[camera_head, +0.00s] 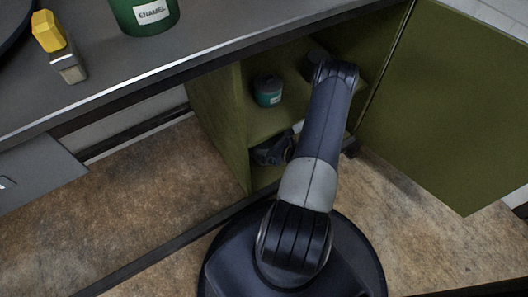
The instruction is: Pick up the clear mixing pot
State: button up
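I cannot make out a clear mixing pot in the head view; part of the cabinet inside is hidden behind my arm. My arm (321,130) reaches up and into the open green cabinet. A dark, jointed shape (271,151) in the lower compartment, left of my arm, may be my wrist and gripper. It is too dark and small to see the fingers or anything between them.
A dark teal labelled jar (268,91) stands on the cabinet's upper shelf. The green door (440,105) is swung open at right. On the grey worktop (215,32) are a green ENAMEL can (148,14) and a yellow-handled tool (58,45). Floor at left is clear.

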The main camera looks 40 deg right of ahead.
jog(key=shift+c, duration=0.4)
jog(key=c, duration=1.2)
jog(key=shift+c, duration=0.2)
jog(key=shift+r, duration=0.2)
